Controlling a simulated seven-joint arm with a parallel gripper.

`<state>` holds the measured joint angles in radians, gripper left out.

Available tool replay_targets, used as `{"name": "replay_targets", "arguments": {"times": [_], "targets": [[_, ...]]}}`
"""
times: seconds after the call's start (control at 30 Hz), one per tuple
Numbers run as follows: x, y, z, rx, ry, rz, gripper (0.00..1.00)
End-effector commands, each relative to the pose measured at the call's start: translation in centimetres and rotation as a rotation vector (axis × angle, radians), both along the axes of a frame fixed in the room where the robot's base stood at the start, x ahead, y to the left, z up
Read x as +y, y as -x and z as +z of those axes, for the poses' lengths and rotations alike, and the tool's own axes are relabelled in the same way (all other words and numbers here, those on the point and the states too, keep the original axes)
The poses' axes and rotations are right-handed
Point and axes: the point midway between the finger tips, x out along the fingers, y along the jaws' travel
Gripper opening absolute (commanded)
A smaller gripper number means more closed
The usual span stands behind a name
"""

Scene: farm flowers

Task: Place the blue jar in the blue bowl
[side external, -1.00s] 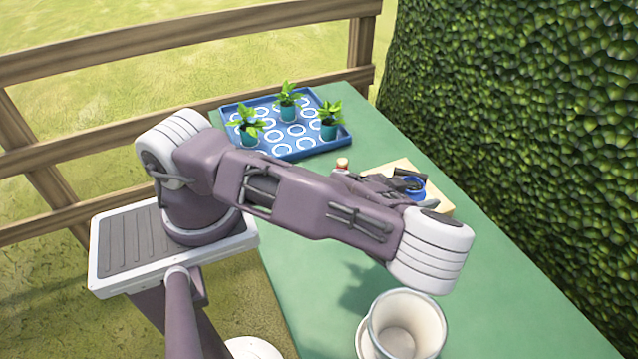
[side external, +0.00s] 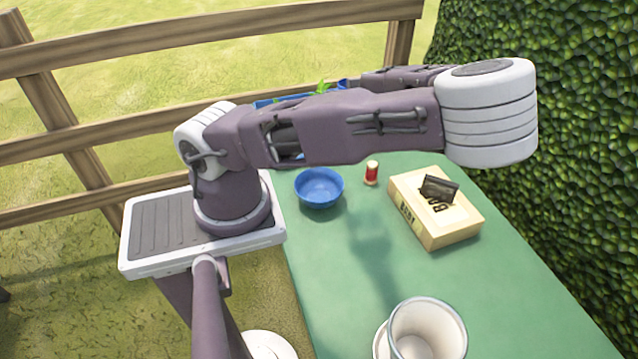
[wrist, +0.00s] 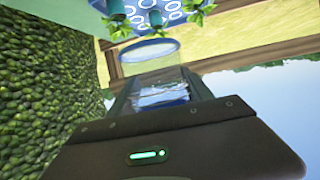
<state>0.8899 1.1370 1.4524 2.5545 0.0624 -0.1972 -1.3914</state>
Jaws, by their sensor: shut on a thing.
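The blue bowl (side external: 319,188) stands upright and empty on the green table in the side view, left of the red spool. In the wrist view my gripper (wrist: 155,76) is shut on a glassy, blue-tinted jar (wrist: 160,93), with a pale blue oval end beyond the fingers. The jar is held up off the table. In the side view the fingers are hidden behind my arm. A small blue patch shows near the gripper end there, and I cannot tell whether it is the jar or the tray.
A cream box (side external: 430,222) with a dark item (side external: 439,188) on it stands at right. A red spool (side external: 371,173) stands between bowl and box. A white pot (side external: 425,330) is at the front. The blue plant tray (wrist: 225,8) lies beyond. A hedge (side external: 540,130) borders the right.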

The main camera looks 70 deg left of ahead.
Motion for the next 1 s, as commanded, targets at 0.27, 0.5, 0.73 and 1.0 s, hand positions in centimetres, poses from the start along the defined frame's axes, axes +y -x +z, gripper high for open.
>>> {"name": "replay_targets", "arguments": {"times": [0.27, 0.5, 0.73, 1.0], "targets": [[1.3, 3.9, 2.9, 0.001, -0.001, 0.188, 0.08], [1.3, 3.8, -2.3, 0.008, -0.005, 0.182, 0.08], [1.3, 3.8, -7.2, 0.004, -0.002, 0.181, 0.08], [1.2, 3.7, -11.8, 0.000, 0.011, 0.178, 0.08]]}}
